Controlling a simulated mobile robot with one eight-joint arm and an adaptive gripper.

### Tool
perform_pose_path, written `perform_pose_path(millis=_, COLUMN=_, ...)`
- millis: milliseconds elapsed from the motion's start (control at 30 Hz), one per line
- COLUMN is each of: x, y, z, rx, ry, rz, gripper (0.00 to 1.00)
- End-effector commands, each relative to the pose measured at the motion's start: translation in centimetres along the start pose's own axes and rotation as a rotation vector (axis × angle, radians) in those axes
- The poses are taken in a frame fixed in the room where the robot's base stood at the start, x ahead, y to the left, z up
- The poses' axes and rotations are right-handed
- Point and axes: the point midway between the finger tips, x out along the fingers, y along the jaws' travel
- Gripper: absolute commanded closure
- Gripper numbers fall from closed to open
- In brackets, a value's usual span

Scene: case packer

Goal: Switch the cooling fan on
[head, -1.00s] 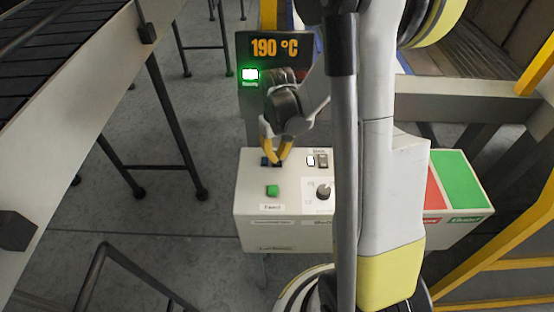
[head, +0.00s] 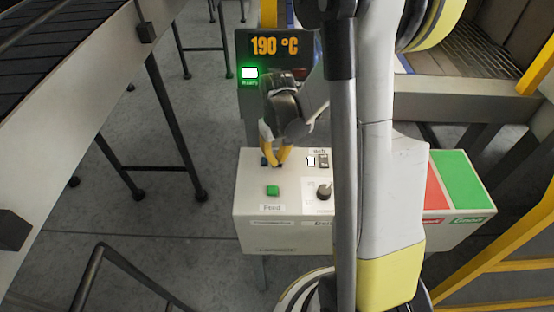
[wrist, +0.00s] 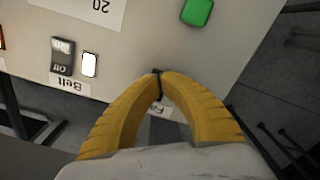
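My gripper (head: 276,164) points down at the top left of the white control box, with its yellow fingertips together. In the wrist view the gripper (wrist: 158,75) covers most of a label starting "Fa" (wrist: 160,111). The fan switch itself is hidden or too small to tell behind the fingertips. A small dark blue piece (head: 264,161), perhaps an unlit lamp, shows just left of the fingers. I cannot tell whether the fingertips touch the panel.
The control box (head: 250,215) also carries a green Feed button (head: 272,191), a knob (head: 323,192), a Belt switch (wrist: 62,57) and a lit white lamp (wrist: 89,65). A display (head: 274,46) reads 190 °C above a lit Ready lamp (head: 249,73). A conveyor (head: 75,85) stands left.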

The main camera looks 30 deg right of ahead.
Motion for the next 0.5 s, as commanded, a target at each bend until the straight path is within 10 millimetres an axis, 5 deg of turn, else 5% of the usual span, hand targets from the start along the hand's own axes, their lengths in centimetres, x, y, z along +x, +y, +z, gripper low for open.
perform_pose_path(millis=500, x=0.85, y=0.00, z=0.00, rx=0.000, ry=0.000, rz=0.000, gripper=1.00)
